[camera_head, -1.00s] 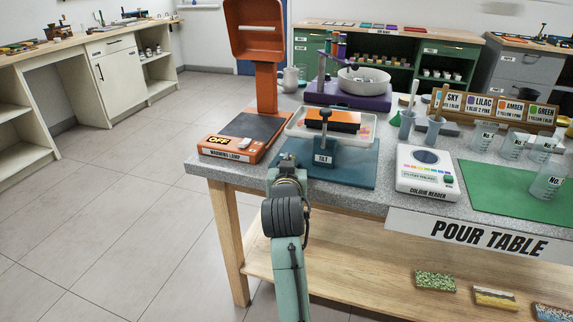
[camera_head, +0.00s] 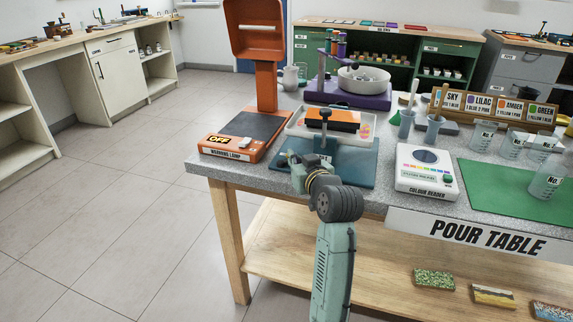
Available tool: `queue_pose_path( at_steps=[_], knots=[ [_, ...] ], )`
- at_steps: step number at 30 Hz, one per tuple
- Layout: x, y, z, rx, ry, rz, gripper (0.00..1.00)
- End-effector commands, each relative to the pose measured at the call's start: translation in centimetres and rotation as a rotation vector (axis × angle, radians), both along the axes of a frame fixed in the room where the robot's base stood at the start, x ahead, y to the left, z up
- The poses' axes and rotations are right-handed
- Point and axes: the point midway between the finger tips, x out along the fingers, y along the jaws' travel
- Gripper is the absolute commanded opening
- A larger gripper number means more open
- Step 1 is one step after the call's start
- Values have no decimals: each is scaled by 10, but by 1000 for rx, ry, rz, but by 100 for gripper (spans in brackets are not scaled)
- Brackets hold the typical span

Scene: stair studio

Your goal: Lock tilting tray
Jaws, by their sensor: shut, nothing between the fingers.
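The tilting tray (camera_head: 297,131) is a white tray with an orange slab (camera_head: 335,115) and some coloured marks at its right end. It sits on a dark blue-teal base (camera_head: 361,165) on the pour table. A black-topped upright knob (camera_head: 326,113) stands at the front of the tray, on the blue stand. My gripper (camera_head: 286,157) is shut and empty at the front left of this base, its tip pointing left, below the tray's left front corner. My wrist hides part of the base and its label. I cannot tell whether the gripper touches the stand.
The orange warming lamp (camera_head: 231,150), showing OFF, stands just left. The colour reader (camera_head: 427,184) is to the right, with glass beakers on a green mat (camera_head: 500,190) beyond it. A purple stand with a white bowl (camera_head: 363,80) is behind. Floor at left is clear.

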Motion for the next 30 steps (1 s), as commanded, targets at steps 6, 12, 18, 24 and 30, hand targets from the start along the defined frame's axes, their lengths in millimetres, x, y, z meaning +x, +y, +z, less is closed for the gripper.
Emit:
queue_pose_path(
  at_steps=[6,12,18,24,30],
  knots=[
    [7,-3,0,1,0,-2,0],
    [14,-3,0,0,0,-1,0],
    [18,-4,0,0,1,-2,0],
    [18,-4,0,1,0,-2,0],
    [19,-3,2,0,1,-1,0]
  ],
)
